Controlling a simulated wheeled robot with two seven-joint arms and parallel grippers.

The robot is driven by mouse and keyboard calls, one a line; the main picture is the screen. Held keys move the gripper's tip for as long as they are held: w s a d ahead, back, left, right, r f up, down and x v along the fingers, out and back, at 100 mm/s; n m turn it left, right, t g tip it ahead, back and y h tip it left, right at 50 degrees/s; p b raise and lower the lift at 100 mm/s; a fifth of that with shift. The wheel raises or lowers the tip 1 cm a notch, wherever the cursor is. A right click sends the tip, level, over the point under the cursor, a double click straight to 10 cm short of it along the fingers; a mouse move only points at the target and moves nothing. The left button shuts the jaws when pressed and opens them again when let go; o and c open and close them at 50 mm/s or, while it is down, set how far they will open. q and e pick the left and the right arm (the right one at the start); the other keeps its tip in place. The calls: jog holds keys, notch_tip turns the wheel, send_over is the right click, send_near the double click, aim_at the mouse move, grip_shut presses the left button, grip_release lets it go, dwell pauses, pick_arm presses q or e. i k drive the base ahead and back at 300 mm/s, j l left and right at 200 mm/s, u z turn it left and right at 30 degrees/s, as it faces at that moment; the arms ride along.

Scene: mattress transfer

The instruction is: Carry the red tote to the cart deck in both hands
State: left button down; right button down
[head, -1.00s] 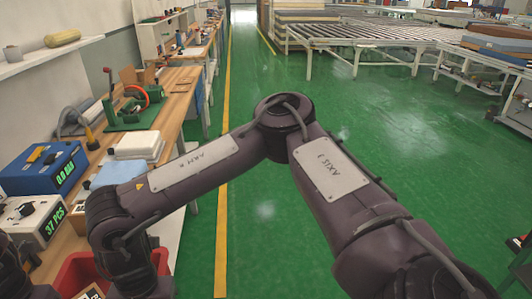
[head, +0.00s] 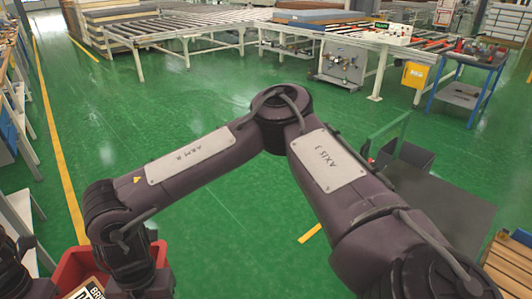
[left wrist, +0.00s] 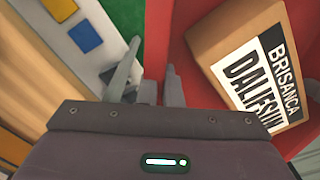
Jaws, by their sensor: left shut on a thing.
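The red tote (head: 70,272) shows at the lower left of the head view, partly hidden by my right forearm and cut off by the bottom edge. A brown carton (left wrist: 232,62) with a black and white label lies inside it. In the left wrist view my left gripper (left wrist: 150,82) is shut on the wall of the red tote (left wrist: 182,45), one finger on each side.
Open green floor lies ahead, with a yellow line (head: 62,165) at the left. Benches run along the left edge. A roller conveyor (head: 190,30) crosses the back. A blue table (head: 470,75) and yellow bin (head: 415,75) stand at the back right. Wooden slats (head: 510,262) lie at the lower right.

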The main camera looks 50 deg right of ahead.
aim_at(430, 201)
jog(key=z, duration=2.5)
jog(key=i+z, duration=0.5)
jog(key=z, duration=0.2)
jog(key=i+j, duration=0.25)
jog(key=i, duration=0.2)
jog(key=i+j, duration=0.25)
jog(key=i, duration=0.2)
jog(key=i+j, duration=0.25)
jog(key=i, duration=0.25)
jog(key=i+j, duration=0.25)
jog(key=i, duration=0.2)
